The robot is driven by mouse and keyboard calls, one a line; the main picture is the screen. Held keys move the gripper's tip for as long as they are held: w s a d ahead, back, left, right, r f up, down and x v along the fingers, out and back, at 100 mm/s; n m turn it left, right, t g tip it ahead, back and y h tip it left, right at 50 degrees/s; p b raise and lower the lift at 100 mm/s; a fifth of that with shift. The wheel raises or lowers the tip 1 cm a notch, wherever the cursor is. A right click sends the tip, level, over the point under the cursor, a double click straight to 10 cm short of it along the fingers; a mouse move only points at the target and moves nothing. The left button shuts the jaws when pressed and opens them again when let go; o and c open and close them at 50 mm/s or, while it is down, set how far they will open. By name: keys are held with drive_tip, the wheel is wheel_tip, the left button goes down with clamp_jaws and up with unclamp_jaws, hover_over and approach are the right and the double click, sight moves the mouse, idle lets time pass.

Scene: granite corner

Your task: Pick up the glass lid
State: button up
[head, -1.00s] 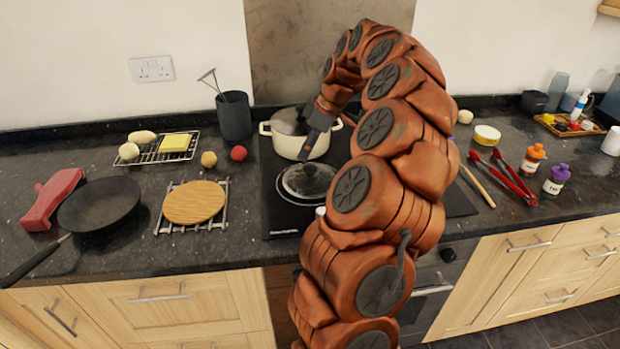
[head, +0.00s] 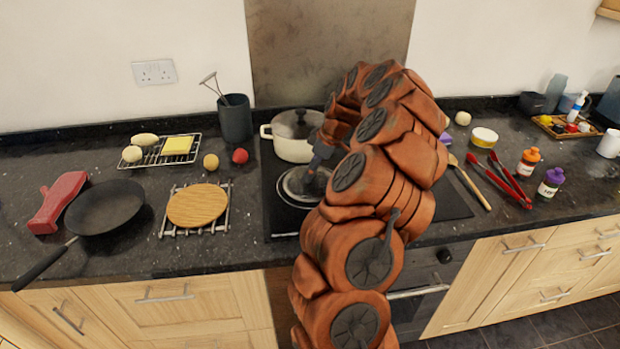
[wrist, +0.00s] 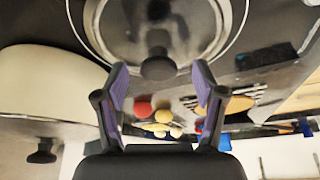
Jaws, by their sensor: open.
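The glass lid (head: 292,187) lies on the hob in front of the cream pot, partly hidden behind my arm in the head view. In the wrist view the lid (wrist: 190,28) is a clear disc with a metal rim and a dark round knob (wrist: 158,68). My gripper (head: 314,168) points down over the lid. In the wrist view my gripper (wrist: 159,76) is open, with the knob showing between its two fingertips. I cannot tell whether the fingers are level with the knob or still above it.
The cream pot (head: 288,150), with its own lid and knob, stands close behind the glass lid. A wooden board (head: 198,205) on a rack and a black pan (head: 104,207) lie to the left. Red tongs (head: 508,180) and a wooden spoon (head: 470,184) lie to the right.

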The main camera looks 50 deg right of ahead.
drive_tip(key=shift+f, duration=0.2)
clamp_jaws()
idle(0.5)
